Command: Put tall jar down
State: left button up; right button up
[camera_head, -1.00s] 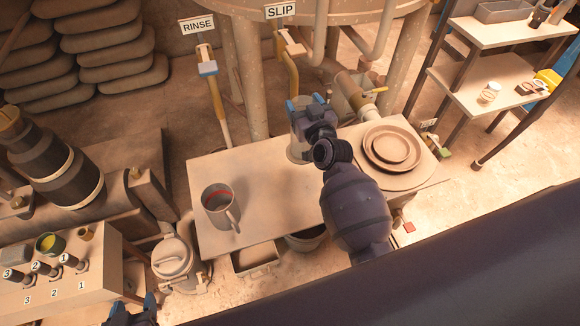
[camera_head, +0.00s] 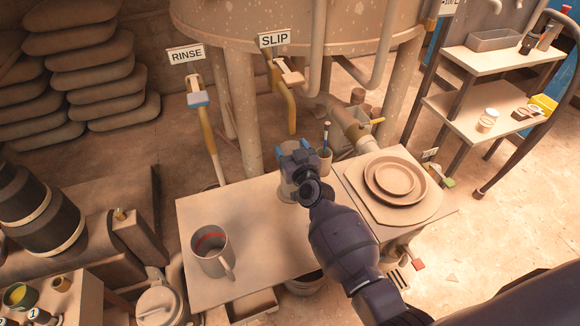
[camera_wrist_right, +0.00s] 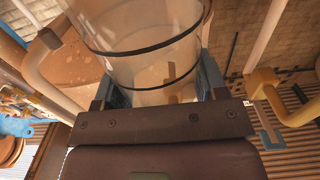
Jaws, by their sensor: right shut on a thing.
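The tall jar (camera_head: 288,188) is upright over the rear middle of the work table (camera_head: 247,200), partly hidden by my right gripper (camera_head: 296,150). I cannot tell whether its base touches the table. In the right wrist view the jar (camera_wrist_right: 140,35) is clear, with dark bands around it, and it sits between the two fingers (camera_wrist_right: 160,90). My right gripper is shut on it. My left gripper is not in view.
A grey mug (camera_head: 210,252) with a red band inside stands at the table's left. A small cup with a brush (camera_head: 325,157) is just behind the jar. The table between mug and jar is clear.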

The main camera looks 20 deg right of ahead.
notch_tip(320, 180, down, 4)
jog(key=shift+f+b, duration=0.25)
jog(key=shift+b, duration=0.75)
jog(key=o, duration=1.3)
jog(key=shift+c, duration=0.2)
jog(key=s+d+f+g, duration=0.1)
jog(key=s+d+g, duration=0.1)
jog(key=s, duration=1)
jog(key=s+d+f+g+p, duration=0.1)
jog(key=s+d+f+g, duration=0.1)
jog(key=s, duration=1.1)
jog(key=s+d+f+g+p, duration=0.1)
jog(key=s+d+g, duration=0.1)
jog(key=s, duration=1)
jog(key=shift+s+d+f+n+g+h, duration=0.3)
jog(key=shift+s+d+f+n+g, duration=0.1)
jog(key=shift+g, duration=0.3)
